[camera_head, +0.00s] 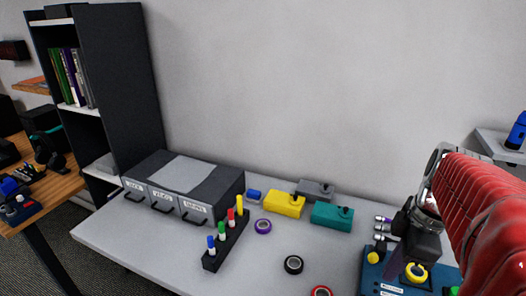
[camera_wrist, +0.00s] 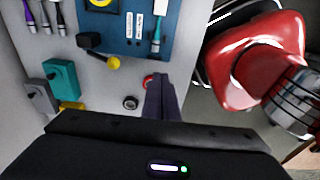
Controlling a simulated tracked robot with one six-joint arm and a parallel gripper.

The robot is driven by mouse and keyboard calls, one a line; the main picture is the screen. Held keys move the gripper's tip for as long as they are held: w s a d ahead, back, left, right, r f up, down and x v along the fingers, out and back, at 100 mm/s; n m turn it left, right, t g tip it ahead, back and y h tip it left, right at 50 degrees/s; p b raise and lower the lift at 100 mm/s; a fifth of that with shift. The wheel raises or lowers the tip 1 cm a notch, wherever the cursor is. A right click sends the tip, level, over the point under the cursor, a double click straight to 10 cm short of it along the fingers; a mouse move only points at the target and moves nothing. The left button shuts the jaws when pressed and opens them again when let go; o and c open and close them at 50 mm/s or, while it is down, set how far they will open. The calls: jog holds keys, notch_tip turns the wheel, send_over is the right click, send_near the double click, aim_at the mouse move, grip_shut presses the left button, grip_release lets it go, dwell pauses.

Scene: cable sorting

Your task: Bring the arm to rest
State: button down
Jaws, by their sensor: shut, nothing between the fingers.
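My red arm comes in from the right in the head view. My gripper (camera_head: 394,272) is dark and points down at the right of the table, in front of a blue board. In the wrist view my gripper (camera_wrist: 161,82) shows as two dark fingers side by side, shut with nothing held. The fingers appear over the table's edge, close to a red ring and a dark ring. I cannot tell their exact height above the table.
The grey table (camera_head: 120,233) holds a drawer box (camera_head: 205,172), a marker rack (camera_head: 228,245), a yellow block (camera_head: 284,204), a teal block (camera_head: 331,215), a purple ring (camera_head: 263,226), a black ring (camera_head: 293,264) and a red ring (camera_head: 321,292). The blue board (camera_head: 372,277) lies at the right.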

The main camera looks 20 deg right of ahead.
jog(key=shift+a, duration=0.1)
jog(key=w+a+m+t, duration=0.1)
jog(key=a+m, duration=0.4)
jog(key=a, duration=0.5)
jog(key=w+a+r+m+t+h, duration=0.1)
jog(key=a+m, duration=0.4)
jog(key=a, duration=0.5)
jog(key=w+t, duration=0.1)
jog(key=t, duration=0.1)
jog(key=shift+w+a+r+m+t, duration=0.15)
jog(key=shift+w+r+m+t, duration=0.05)
jog(key=shift+w+m+t, duration=0.1)
